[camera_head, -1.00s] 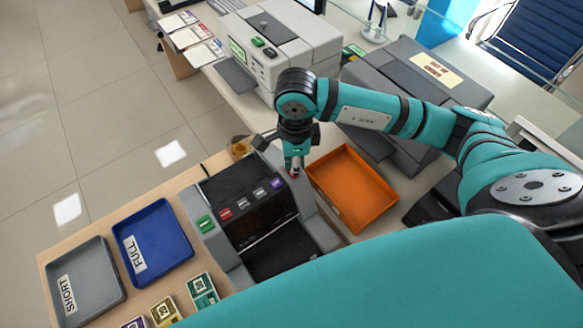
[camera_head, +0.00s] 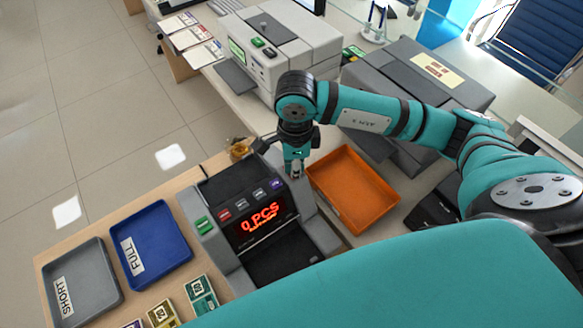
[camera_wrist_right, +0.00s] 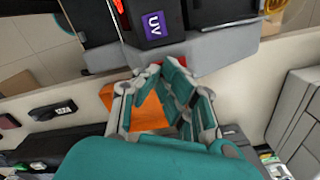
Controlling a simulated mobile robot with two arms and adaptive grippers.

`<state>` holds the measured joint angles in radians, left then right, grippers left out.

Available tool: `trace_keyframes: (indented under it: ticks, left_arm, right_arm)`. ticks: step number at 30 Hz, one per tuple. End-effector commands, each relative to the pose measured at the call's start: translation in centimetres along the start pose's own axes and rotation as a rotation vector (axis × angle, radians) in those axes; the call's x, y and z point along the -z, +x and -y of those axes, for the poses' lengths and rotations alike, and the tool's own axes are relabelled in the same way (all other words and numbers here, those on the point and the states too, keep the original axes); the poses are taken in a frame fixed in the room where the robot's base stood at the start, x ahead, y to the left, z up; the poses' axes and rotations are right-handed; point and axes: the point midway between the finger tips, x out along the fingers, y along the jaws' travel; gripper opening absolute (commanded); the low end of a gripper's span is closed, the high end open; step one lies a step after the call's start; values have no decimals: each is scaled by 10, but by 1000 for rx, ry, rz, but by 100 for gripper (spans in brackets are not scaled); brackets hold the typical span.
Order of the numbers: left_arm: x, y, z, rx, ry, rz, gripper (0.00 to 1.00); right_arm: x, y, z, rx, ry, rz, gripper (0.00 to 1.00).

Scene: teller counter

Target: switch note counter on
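The note counter (camera_head: 250,200) stands on the counter top, and its display (camera_head: 262,219) is lit red, reading "0 PCS". My right gripper (camera_head: 296,172) reaches down at the machine's right side near the back. In the right wrist view my right gripper's fingertips (camera_wrist_right: 161,67) converge at the machine's grey side wall. A small red part (camera_wrist_right: 181,62), seemingly the switch, shows beside the tips, partly hidden by them. The fingers look shut with nothing held. I cannot tell whether they touch the red part. My left gripper is out of view.
An orange tray (camera_head: 352,190) lies right of the machine, close to my right gripper. A blue FULL tray (camera_head: 152,242), a grey SHORT tray (camera_head: 82,284) and banded notes (camera_head: 201,291) lie left. A larger grey machine (camera_head: 280,45) stands behind.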

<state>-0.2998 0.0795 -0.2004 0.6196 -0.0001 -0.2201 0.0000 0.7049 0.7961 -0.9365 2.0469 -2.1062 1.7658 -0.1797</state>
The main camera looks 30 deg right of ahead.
Motion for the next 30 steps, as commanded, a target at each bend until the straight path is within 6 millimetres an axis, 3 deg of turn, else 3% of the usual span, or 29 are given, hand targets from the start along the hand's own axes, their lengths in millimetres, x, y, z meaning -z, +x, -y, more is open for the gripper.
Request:
trace_keyframes:
  ticks: [24,30]
  left_arm:
    - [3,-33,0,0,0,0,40]
    - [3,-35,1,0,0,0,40]
  right_arm:
    - [0,-63,0,-2,-1,-1,0]
    - [0,-69,-1,-3,-1,-2,0]
